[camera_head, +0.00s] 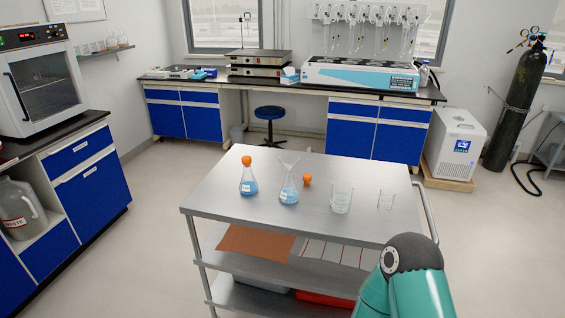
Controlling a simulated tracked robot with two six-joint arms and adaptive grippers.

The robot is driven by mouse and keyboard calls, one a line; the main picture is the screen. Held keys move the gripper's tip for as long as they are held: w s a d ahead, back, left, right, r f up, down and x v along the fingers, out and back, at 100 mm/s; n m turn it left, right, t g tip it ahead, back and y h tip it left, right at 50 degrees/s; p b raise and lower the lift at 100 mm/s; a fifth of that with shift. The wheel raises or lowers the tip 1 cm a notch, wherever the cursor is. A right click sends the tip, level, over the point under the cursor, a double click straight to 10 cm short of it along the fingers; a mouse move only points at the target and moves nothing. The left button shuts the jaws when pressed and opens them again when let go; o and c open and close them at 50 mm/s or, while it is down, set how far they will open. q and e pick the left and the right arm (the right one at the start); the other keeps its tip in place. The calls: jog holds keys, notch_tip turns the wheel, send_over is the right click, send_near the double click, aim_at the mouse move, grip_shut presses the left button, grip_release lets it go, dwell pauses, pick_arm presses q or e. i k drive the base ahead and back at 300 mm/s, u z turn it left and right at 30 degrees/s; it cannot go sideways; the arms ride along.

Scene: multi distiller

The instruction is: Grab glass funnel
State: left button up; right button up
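A clear glass funnel (289,163) appears to sit in the mouth of a conical flask (289,190) with blue liquid, on the steel cart (232,204). To its left stands a second flask (248,183) with blue liquid and an orange stopper (247,160) on top. A loose orange stopper (307,179) lies just right of the funnel's flask. A teal and dark grey link of my arm shows at the bottom right, over the cart's near corner. Neither of my grippers is in view.
A glass beaker (341,201) and a small clear glass vessel (386,200) stand on the right of the cart top. The cart's near left top is clear. A blue stool (269,114) and lab benches stand behind; a gas cylinder (514,105) is far right.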

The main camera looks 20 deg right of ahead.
aim_at(288, 161)
jog(key=i, duration=0.9)
jog(key=z, duration=0.05)
